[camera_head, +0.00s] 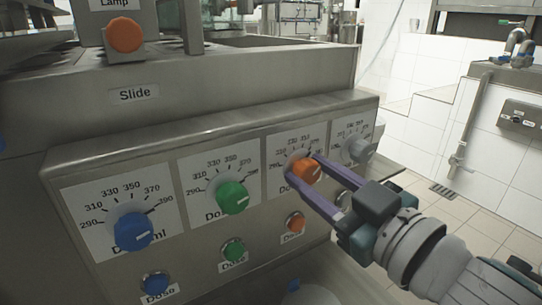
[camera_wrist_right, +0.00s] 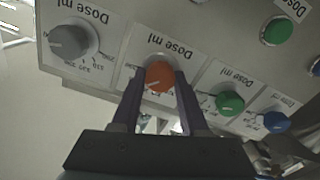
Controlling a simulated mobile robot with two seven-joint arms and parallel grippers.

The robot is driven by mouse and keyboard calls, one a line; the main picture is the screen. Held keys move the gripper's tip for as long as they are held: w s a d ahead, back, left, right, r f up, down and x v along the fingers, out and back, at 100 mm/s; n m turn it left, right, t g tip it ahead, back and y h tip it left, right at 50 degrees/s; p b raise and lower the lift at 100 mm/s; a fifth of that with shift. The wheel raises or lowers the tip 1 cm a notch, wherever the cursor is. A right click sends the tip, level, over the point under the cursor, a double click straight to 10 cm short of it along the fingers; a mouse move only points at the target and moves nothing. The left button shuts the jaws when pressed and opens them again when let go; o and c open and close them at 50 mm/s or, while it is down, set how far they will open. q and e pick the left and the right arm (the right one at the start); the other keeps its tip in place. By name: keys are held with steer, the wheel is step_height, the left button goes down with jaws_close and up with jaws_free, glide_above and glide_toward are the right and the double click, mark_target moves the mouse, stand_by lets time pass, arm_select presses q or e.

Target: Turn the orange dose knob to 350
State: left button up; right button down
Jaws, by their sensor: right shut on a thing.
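The orange dose knob (camera_head: 305,171) sits on its dial plate on the slanted panel, third from the left in the head view. My right gripper (camera_head: 304,167) has its two purple fingers on either side of this knob and is shut on it. In the right wrist view the orange knob (camera_wrist_right: 159,75) shows between the fingertips (camera_wrist_right: 160,80). The fingers hide part of the dial's scale, and I cannot read the value set. My left gripper is not in view.
A green knob (camera_head: 232,197) and a blue knob (camera_head: 134,231) stand to the left, a grey knob (camera_head: 360,150) to the right. Blue (camera_head: 155,282), green (camera_head: 233,250) and orange (camera_head: 296,222) buttons lie below.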

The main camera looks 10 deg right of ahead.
steer(key=n, duration=0.3)
steer(key=shift+n, duration=1.9)
steer(key=shift+c, duration=2.1)
jaws_free()
steer(key=p+v, duration=0.1)
steer(key=v, duration=0.9)
steer(key=shift+p, duration=0.3)
steer(key=shift+r, duration=0.15)
